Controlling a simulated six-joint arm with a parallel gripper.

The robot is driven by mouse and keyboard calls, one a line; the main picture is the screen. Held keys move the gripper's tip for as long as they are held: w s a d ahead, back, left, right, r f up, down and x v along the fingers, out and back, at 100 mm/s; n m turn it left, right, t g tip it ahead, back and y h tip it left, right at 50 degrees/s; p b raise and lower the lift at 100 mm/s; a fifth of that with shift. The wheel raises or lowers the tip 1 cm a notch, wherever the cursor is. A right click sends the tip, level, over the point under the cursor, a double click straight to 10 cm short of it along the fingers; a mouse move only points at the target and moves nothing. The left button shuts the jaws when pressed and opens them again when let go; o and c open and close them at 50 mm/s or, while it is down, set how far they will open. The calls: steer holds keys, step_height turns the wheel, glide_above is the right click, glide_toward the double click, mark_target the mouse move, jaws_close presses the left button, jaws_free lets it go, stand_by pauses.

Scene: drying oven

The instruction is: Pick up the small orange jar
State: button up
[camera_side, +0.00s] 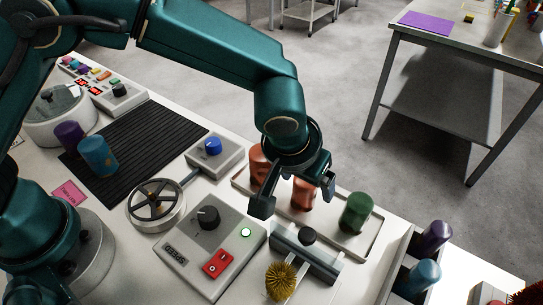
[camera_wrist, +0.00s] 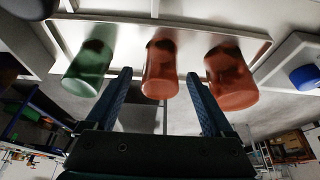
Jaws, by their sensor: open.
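Two orange jars and a green jar stand upright in a row on a shallow pale tray (camera_side: 375,242). The middle orange jar (camera_side: 303,197) looks narrower than the other in the wrist view (camera_wrist: 160,72), so it seems the small one. The other orange jar (camera_side: 257,163) is partly hidden behind my gripper in the side view; it also shows in the wrist view (camera_wrist: 231,80). My gripper (camera_side: 296,194) is open and empty, its fingers around or just above the middle jar. In the wrist view the jar shows between the fingertips (camera_wrist: 157,75); contact cannot be told.
The green jar (camera_side: 357,212) stands close on the right of the middle jar. A glass-sided device (camera_side: 304,254) and a control box (camera_side: 211,249) are in front of the tray. A dark rack (camera_side: 402,268) with purple and blue jars is at right.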

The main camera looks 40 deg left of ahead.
jaws_close()
steer(key=r, duration=0.9)
steer(key=shift+s+d+r, duration=0.2)
steer(key=shift+s+r, duration=0.05)
steer(key=shift+r, duration=0.15)
steer(key=s+d+r+m+h, duration=0.1)
steer(key=s+m, duration=0.3)
steer(key=s, duration=0.1)
steer(key=s+d+r+m+g+h, duration=0.1)
steer(key=s+d+m, duration=0.1)
steer(key=s+m, duration=0.2)
steer(key=s+d+r+m+g+h, duration=0.1)
steer(key=s+d+m, duration=0.1)
steer(key=s+m, duration=0.2)
steer(key=shift+s+d+r+h, duration=0.1)
steer(key=shift+s+r+h, duration=0.1)
steer(key=shift+s, duration=0.35)
steer(key=shift+s+d+r+h, duration=0.1)
steer(key=shift+s+h, duration=0.1)
steer(key=shift+s, duration=0.3)
steer(key=shift+f, duration=1.4)
